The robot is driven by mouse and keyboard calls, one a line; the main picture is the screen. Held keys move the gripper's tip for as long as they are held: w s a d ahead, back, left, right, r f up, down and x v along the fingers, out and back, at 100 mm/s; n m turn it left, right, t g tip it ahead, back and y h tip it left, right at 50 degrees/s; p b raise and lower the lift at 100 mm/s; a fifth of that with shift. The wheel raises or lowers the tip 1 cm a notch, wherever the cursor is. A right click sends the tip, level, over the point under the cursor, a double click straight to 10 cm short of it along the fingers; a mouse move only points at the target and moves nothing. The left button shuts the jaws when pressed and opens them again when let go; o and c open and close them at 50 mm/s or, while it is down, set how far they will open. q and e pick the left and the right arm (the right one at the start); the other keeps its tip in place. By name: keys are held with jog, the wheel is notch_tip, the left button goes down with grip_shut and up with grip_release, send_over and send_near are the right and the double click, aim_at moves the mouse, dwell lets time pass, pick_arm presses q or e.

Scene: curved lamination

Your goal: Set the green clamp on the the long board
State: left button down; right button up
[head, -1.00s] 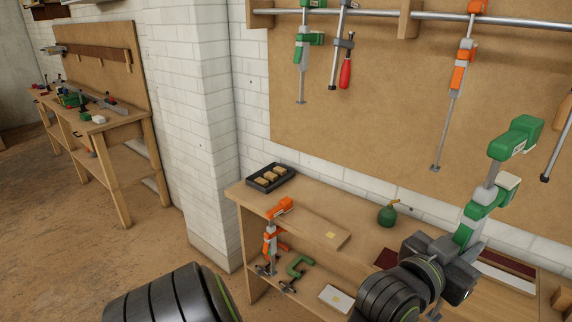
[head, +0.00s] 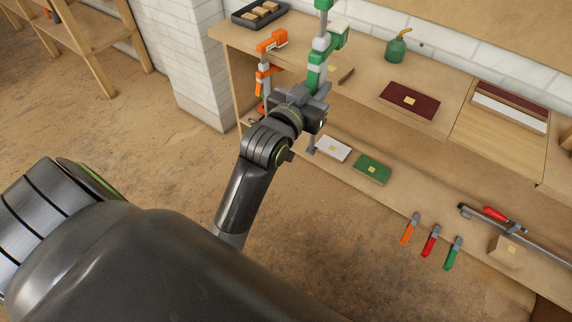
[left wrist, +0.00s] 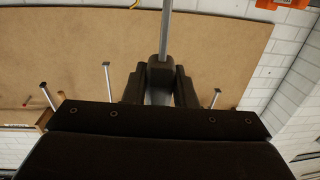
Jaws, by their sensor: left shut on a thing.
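The green clamp (head: 328,50) is upright in the head view, its green jaws and grey bar above my left gripper (head: 312,98). My left gripper is shut on the clamp's bar; its fingers around the grey bar (left wrist: 166,30) show in the left wrist view (left wrist: 160,82). The long board (head: 345,73) lies on the bench at the left, mostly hidden behind the clamp and gripper. An orange clamp (head: 268,48) stands at its left end. I cannot tell whether the green clamp touches the board. My right gripper is out of view.
A dark tray of blocks (head: 261,13) is at the bench's back left corner. A dark red panel (head: 409,98) and a green oil can (head: 396,47) stand to the right.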

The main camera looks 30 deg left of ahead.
pick_arm(q)
jog(key=a+f+b, duration=0.3)
jog(key=f+b, duration=0.4)
jog(key=f, duration=0.6)
jog(key=a+f+b, duration=0.3)
jog(key=f+b, duration=0.5)
jog(key=f, duration=0.6)
jog(key=shift+s+f, duration=0.15)
jog(key=shift+s, duration=0.3)
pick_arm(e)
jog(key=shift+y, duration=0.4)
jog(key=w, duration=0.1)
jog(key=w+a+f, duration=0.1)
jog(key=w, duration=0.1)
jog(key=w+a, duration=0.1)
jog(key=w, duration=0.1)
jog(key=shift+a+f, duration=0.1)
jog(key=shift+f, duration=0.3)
pick_arm(q)
jog(key=shift+a, duration=0.15)
